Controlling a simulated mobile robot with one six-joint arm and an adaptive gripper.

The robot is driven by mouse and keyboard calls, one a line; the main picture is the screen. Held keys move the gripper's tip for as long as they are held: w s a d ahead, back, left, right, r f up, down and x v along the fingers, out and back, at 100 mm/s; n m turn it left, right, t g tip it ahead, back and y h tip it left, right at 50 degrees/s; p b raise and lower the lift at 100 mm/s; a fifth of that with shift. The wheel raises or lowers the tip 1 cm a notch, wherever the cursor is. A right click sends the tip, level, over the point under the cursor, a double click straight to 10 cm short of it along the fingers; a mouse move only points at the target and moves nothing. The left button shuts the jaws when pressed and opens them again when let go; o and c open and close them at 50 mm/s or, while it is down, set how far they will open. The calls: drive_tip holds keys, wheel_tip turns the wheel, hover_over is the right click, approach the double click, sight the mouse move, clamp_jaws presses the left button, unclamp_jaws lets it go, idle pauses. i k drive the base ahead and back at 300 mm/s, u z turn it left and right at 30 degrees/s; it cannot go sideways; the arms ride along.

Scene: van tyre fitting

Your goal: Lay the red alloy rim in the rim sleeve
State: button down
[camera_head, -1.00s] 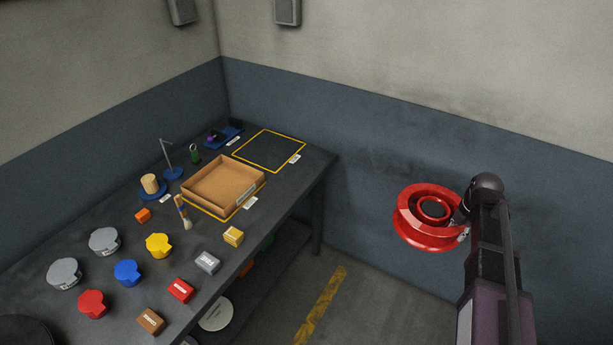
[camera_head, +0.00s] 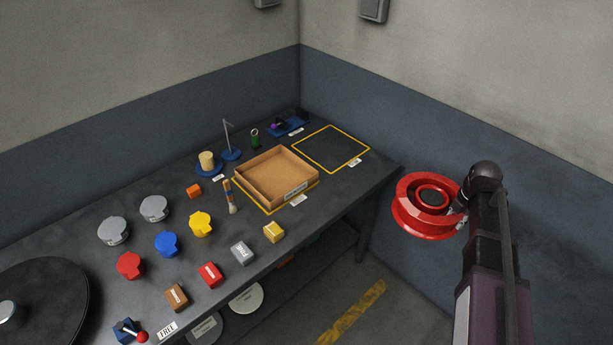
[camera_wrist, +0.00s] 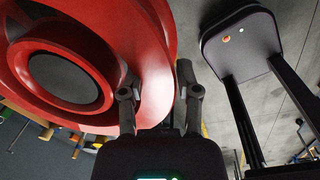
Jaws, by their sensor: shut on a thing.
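The red alloy rim (camera_head: 408,219) is held in the air off the right end of the bench, clear of it. My gripper (camera_head: 461,201) is shut on the right side of the rim. In the wrist view the rim (camera_wrist: 153,40) fills the upper left, and its edge lies between the fingers of my gripper (camera_wrist: 160,96). An open, shallow cardboard box (camera_head: 262,194) with a label on its front stands on the bench inside a yellow outline. It looks like the rim sleeve, but the label is too small to read. It appears empty.
The dark bench (camera_head: 330,208) carries an empty yellow-outlined area (camera_head: 330,148) behind the box. Yellow, blue, red and grey lidded pieces (camera_head: 200,224) and small labelled blocks (camera_head: 242,252) lie at the front left. A thin stand (camera_head: 228,140) rises behind the box. A black disc (camera_head: 45,300) is at lower left.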

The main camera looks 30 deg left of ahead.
sight(277, 178)
drive_tip(key=u, duration=0.7)
drive_tip(key=i, duration=0.95)
drive_tip(key=u, duration=0.55)
